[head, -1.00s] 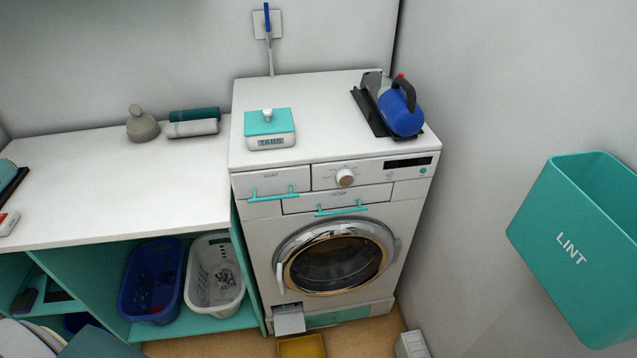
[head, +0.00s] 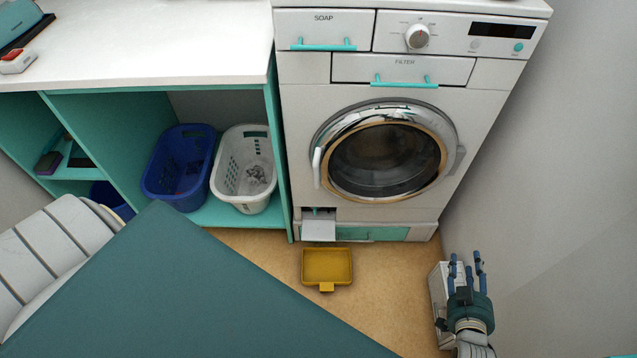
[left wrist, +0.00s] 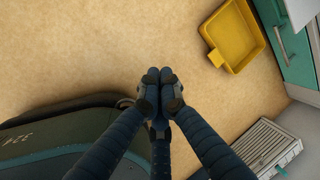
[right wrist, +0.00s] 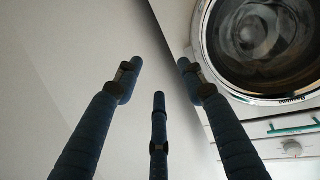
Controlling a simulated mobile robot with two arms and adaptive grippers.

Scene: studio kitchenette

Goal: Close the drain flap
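The drain flap (head: 319,227) is a small light-grey panel at the washer's lower left. It stands open, tipped outward from a dark opening, beside the teal lower panel (head: 371,234). My right gripper (head: 468,262) is open and empty, to the right of the flap and apart from it, near the right wall. Its spread fingers also show in the right wrist view (right wrist: 158,68). My left gripper (left wrist: 158,76) is shut, with its fingertips together and nothing visible between them, above the floor. It is hidden in the head view.
A yellow tray (head: 327,266) lies on the floor in front of the flap; it also shows in the left wrist view (left wrist: 232,36). A white box (head: 437,293) stands by the right wall. Blue (head: 178,168) and white (head: 243,170) baskets sit left of the washer (head: 300,120).

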